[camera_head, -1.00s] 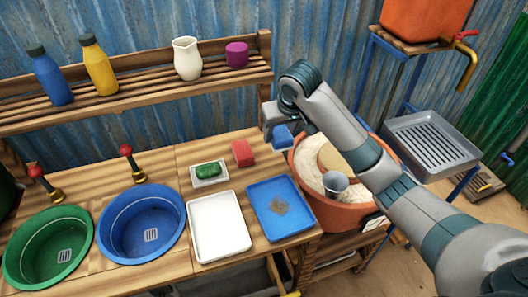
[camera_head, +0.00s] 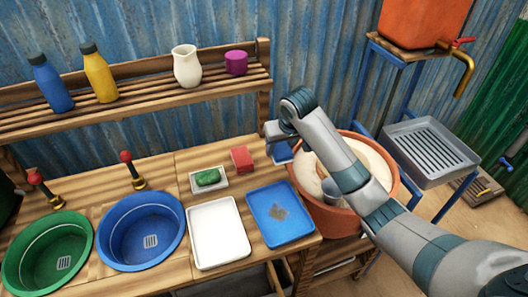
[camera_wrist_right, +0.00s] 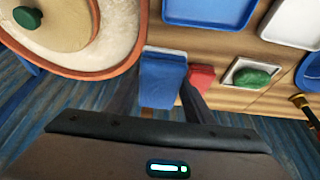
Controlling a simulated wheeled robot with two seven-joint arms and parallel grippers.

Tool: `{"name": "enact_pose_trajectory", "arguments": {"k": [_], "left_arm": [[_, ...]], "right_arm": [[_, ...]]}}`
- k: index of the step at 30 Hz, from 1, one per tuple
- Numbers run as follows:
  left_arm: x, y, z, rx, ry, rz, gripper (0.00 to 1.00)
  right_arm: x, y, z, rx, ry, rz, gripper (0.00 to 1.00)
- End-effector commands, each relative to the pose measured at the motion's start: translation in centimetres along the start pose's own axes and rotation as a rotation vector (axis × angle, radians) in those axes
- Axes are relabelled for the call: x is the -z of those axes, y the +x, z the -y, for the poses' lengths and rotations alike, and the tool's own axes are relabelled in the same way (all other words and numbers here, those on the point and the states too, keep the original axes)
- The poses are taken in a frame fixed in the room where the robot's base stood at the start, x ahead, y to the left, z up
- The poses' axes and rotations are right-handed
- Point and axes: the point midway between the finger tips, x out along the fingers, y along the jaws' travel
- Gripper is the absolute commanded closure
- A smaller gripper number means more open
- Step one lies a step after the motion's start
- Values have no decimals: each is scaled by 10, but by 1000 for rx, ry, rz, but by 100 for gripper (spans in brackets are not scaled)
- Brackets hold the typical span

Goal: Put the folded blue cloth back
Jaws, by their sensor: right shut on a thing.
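The folded blue cloth (camera_head: 282,153) is at the back right of the wooden counter (camera_head: 170,180), between the red block (camera_head: 242,158) and the terracotta tub (camera_head: 330,220). My right gripper (camera_head: 279,138) is above it and shut on it. In the right wrist view the cloth (camera_wrist_right: 163,70) shows between the two dark fingers of the gripper (camera_wrist_right: 161,88). I cannot tell whether its underside touches the counter. My left gripper is not in view.
Near the cloth are a blue tray (camera_head: 265,229), a white tray (camera_head: 218,235) and a small dish with a green bar (camera_head: 207,178). The tub holds pale material and a metal cup, partly behind my right arm. A slatted shelf (camera_head: 130,105) with bottles runs behind.

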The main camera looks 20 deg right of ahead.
Motion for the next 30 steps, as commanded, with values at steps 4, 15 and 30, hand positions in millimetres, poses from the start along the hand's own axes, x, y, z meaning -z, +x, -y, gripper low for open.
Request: {"name": "enact_pose_trajectory", "arguments": {"k": [4,15,30], "left_arm": [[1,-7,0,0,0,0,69],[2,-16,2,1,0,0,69],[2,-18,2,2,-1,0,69]], "right_arm": [[18,21,7,0,1,2,73],[52,69,21,0,1,0,73],[59,81,24,0,0,-2,73]]}}
